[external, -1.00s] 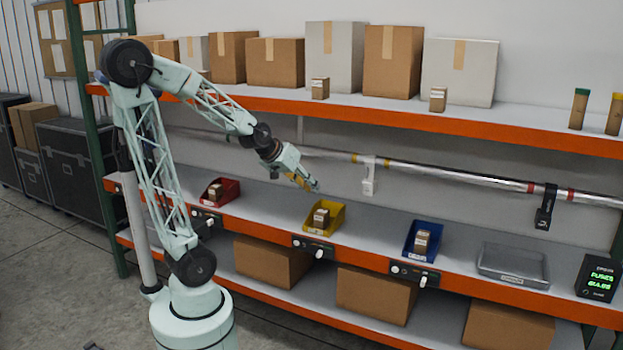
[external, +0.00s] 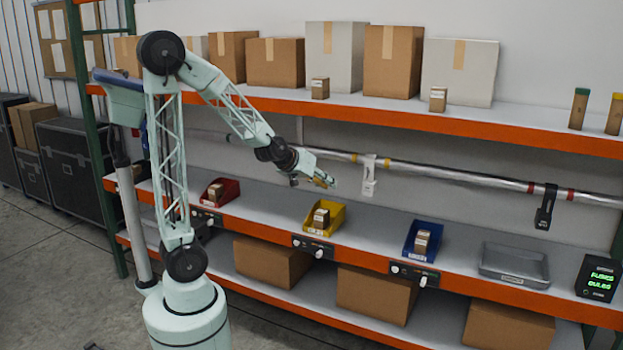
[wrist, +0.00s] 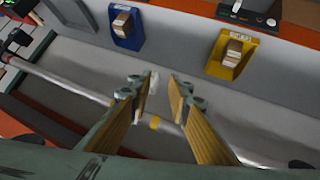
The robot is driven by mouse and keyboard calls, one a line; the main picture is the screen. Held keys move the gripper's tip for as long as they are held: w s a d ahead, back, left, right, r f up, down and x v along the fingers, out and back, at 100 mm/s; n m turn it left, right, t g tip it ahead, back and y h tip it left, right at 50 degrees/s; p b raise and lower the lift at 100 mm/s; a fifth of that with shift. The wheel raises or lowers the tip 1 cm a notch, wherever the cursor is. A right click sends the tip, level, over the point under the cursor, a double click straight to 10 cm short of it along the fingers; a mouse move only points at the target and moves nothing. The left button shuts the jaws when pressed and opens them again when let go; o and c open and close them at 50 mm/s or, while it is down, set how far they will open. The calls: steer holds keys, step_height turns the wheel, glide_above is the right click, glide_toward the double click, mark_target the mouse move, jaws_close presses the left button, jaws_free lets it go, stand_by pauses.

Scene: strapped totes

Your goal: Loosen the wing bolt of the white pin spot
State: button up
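The white pin spot (external: 369,178) hangs from the silver pipe (external: 430,173) beneath the upper shelf. In the wrist view a pale piece of the white pin spot (wrist: 153,84) shows between my fingers, mostly hidden by the left one. Its wing bolt is too small to make out. My gripper (external: 326,181) is left of the white pin spot in the external view, apart from it. In the wrist view my gripper (wrist: 160,84) has its two fingers spread, with nothing held between them.
A black pin spot (external: 545,207) hangs farther right on the pipe. Below stand a red bin (external: 229,190), a yellow bin (external: 335,217) and a blue bin (external: 409,246), each with a small box. Cartons line the upper shelf (external: 400,115).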

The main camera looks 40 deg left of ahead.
mark_target(367, 173)
steer(key=w+d+t+y+p, duration=0.3)
steer(key=w+d+t+y, duration=0.2)
steer(key=w+d+t, duration=0.1)
steer(key=shift+d+t+p, duration=0.3)
steer(key=shift+d+t, duration=0.4)
steer(key=shift+d, duration=0.65)
steer(key=shift+w+r, duration=0.1)
steer(key=shift+w, duration=0.05)
stand_by(0.3)
steer(key=w+a+p, duration=0.1)
steer(key=w+a, duration=0.1)
steer(key=w, duration=1.1)
steer(key=shift+w+a+p, duration=0.15)
steer(key=shift+w+p, duration=0.05)
steer(key=shift+p, duration=0.1)
stand_by(0.4)
jaws_close()
